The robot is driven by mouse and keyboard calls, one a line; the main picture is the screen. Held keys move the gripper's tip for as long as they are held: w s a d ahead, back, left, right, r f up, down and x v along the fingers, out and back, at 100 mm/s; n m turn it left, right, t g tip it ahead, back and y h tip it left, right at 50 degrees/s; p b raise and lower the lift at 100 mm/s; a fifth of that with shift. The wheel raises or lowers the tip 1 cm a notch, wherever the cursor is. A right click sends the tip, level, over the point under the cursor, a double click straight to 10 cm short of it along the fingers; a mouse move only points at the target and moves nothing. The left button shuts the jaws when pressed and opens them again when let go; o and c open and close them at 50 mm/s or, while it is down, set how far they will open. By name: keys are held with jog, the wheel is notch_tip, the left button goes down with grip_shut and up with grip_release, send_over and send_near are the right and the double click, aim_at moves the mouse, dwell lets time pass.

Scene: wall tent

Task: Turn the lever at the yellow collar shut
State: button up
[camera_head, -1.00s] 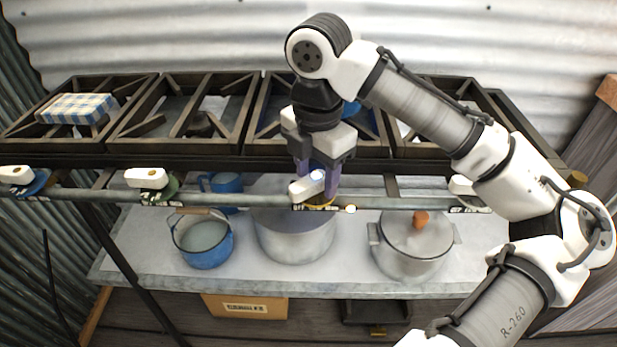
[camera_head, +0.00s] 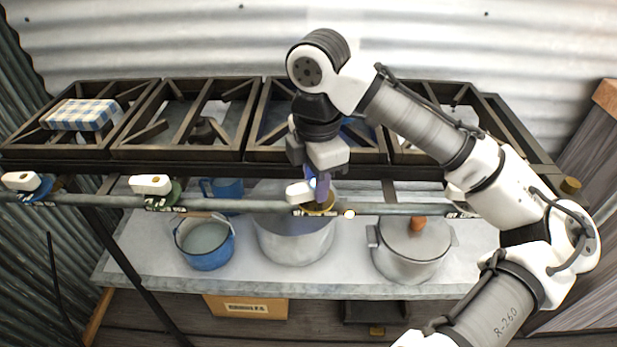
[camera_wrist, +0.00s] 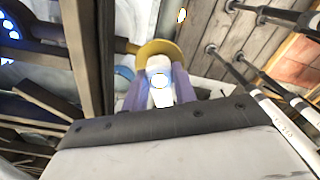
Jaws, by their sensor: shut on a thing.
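The yellow collar (camera_head: 324,207) sits on the grey pipe along the front of the burner rack. Its white lever (camera_head: 299,192) points left along the pipe in the head view. My gripper (camera_head: 316,184) comes down from above, its purple fingers on either side of the lever. In the wrist view the lever (camera_wrist: 160,92) lies between the fingers of my gripper (camera_wrist: 159,91), with the yellow collar (camera_wrist: 155,48) just beyond them. The fingers hide part of the lever in the head view, and the marks under the collar are too small to read.
Two other white levers, at a blue collar (camera_head: 40,192) and a green collar (camera_head: 172,192), stand on the pipe to the left. Pots and a blue pail (camera_head: 205,250) stand on the shelf below. A checked cloth bundle (camera_head: 82,115) lies on the left burner.

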dwell(0.3)
jog(key=shift+r+m+p, duration=0.25)
jog(key=shift+m+p, duration=0.5)
jog(key=shift+m, duration=0.35)
jog(key=shift+f+m+p, duration=0.25)
jog(key=shift+m+p, duration=0.1)
jog(key=shift+m, duration=0.65)
jog(key=o, duration=0.8)
